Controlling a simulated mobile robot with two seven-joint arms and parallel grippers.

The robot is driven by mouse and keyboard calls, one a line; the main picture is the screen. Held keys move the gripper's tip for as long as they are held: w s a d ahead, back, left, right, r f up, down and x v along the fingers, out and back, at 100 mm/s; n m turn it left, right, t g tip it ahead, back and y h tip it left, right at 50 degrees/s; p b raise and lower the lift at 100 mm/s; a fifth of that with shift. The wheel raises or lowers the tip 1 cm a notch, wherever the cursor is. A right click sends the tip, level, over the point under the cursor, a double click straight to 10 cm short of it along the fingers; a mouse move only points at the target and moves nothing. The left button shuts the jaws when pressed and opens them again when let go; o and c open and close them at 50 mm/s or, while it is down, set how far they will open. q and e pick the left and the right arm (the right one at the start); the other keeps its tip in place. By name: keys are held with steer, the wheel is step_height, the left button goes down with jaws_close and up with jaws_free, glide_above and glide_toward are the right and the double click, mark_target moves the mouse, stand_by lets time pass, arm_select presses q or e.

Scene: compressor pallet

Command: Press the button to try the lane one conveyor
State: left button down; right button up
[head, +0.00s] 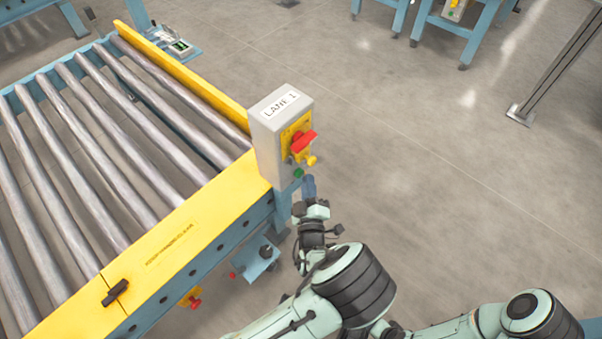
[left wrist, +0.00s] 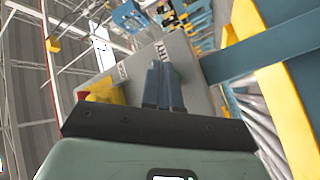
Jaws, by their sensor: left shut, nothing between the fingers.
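The grey control box (head: 268,150) labelled LANE 1 stands at the corner of the roller conveyor (head: 185,235). Its face carries a red switch handle (head: 303,142) on a yellow plate, a yellow knob (head: 311,160) and a green button (head: 298,173) low down. My left gripper (head: 309,186) is shut and empty, its fingertips just right of and slightly below the green button. I cannot tell whether they touch it. In the left wrist view the closed fingers (left wrist: 162,84) lie in front of the grey box (left wrist: 190,75), and the button is hidden. My right gripper is out of view.
A black handle-like object (head: 115,291) lies on the conveyor's yellow edge. A small blue bracket (head: 255,263) with a red knob hangs below the frame. Open concrete floor (head: 430,160) lies to the right, with a metal post (head: 555,65) farther off.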

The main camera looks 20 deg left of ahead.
arm_select(q)
steer(key=shift+s+d, duration=0.15)
steer(key=shift+d, duration=0.2)
steer(key=shift+s+d, duration=0.3)
steer(key=shift+d, duration=0.5)
steer(key=shift+s+d, duration=0.25)
steer(key=shift+d, duration=0.55)
steer(key=shift+s+d, duration=0.3)
steer(key=shift+d, duration=0.5)
